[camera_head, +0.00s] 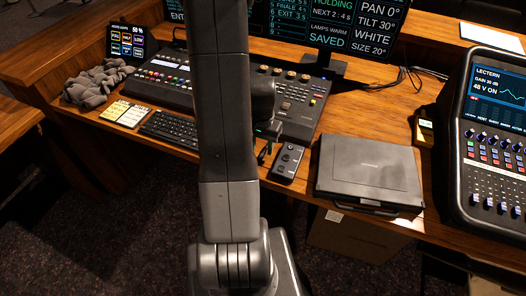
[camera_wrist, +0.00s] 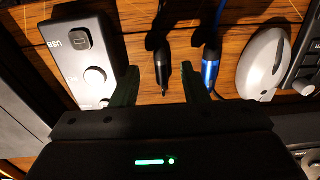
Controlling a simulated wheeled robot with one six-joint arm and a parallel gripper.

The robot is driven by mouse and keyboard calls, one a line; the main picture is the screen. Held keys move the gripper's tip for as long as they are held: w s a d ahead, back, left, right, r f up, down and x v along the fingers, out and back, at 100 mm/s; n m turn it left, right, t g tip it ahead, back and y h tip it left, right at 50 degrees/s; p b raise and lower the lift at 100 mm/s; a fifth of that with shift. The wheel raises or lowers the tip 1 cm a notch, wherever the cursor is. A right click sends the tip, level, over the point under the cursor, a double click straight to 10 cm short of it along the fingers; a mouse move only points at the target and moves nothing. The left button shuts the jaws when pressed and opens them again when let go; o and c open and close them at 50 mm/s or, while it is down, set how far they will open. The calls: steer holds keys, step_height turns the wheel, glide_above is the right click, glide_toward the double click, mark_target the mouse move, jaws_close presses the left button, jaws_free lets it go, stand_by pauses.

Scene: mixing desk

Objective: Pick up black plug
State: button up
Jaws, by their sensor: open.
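A slim black plug (camera_wrist: 162,78) on a dark cable lies on the wooden desk in the wrist view. My gripper (camera_wrist: 161,84) is open, one finger on each side of the black plug's end in the picture. The right finger lies close to the blue plug. I cannot tell how high the fingers are above the desk. In the head view my gripper (camera_head: 268,130) is partly hidden by my arm, and I cannot make out the plugs there.
In the head view, a closed black case (camera_head: 368,168), a lectern mixer (camera_head: 490,145), a lighting console (camera_head: 185,75) and a keyboard (camera_head: 172,128) crowd the desk.

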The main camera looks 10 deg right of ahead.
mark_target(263, 153)
steer(key=shift+s+a+f, duration=0.1)
steer(key=shift+a+f, duration=0.05)
steer(key=shift+f, duration=1.25)
jaws_close()
